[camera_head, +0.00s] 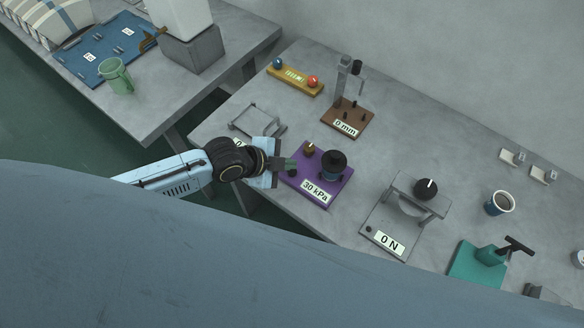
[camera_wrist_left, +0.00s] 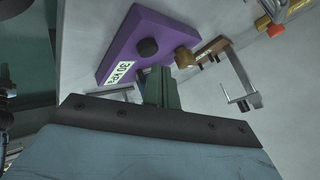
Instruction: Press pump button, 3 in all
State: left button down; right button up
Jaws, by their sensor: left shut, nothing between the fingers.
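The purple pump unit (camera_head: 330,190) stands on the grey table with a label reading 30 kPa; it also shows in the left wrist view (camera_wrist_left: 160,25). It carries a large black round part (camera_head: 334,160), a brass knob (camera_head: 311,149) and a small black button (camera_head: 292,173) near its left corner. In the left wrist view a black round part (camera_wrist_left: 148,47) and the brass knob (camera_wrist_left: 185,58) show. My left gripper (camera_head: 291,164) is shut and empty, its fingertips (camera_wrist_left: 158,80) close to the small black button. I cannot tell whether they touch. My right gripper is out of view.
A grey frame (camera_head: 254,122) stands left of the pump unit, and a brown unit (camera_head: 347,120) reading 0 mm behind it. A grey press (camera_head: 392,228) reading 0 N stands to the right.

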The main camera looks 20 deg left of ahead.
aim_at(288, 172)
pick_arm(q)
notch_tip(288, 172, up, 5)
jog(key=p, duration=0.4)
jog(key=shift+p, duration=0.3)
jog(key=shift+f, duration=0.1)
